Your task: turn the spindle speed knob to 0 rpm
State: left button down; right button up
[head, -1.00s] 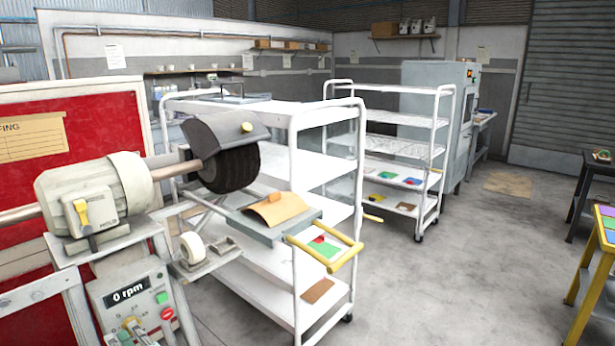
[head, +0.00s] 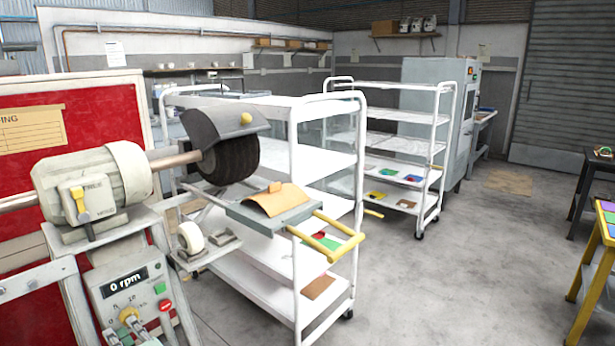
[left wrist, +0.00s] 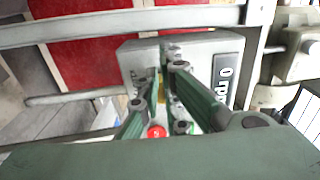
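The control box (head: 103,290) below the motor has a black display (head: 128,283) reading "0 rpm". The yellow spindle speed knob (head: 130,317) is on its front, below the display. My left gripper (head: 132,334) is at the lower edge of the head view, just below and in front of the knob. In the left wrist view, its green fingers (left wrist: 166,78) stand apart, with a little of the yellow knob (left wrist: 162,95) showing between them. The fingers hide most of the knob there, and contact is unclear. My right gripper is not in view.
A green button (head: 160,287) and a red button (head: 165,305) sit close to the right of the knob. The motor (head: 95,185) and dark buffing brush (head: 230,160) are above. A white shelf trolley (head: 325,250) stands to the right.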

pick_arm(q)
jog(key=shift+s+a+f, duration=0.2)
jog(key=shift+a+f, duration=0.2)
jog(key=shift+f, duration=0.2)
jog(key=shift+v, duration=2.75)
jog(key=shift+d, duration=0.15)
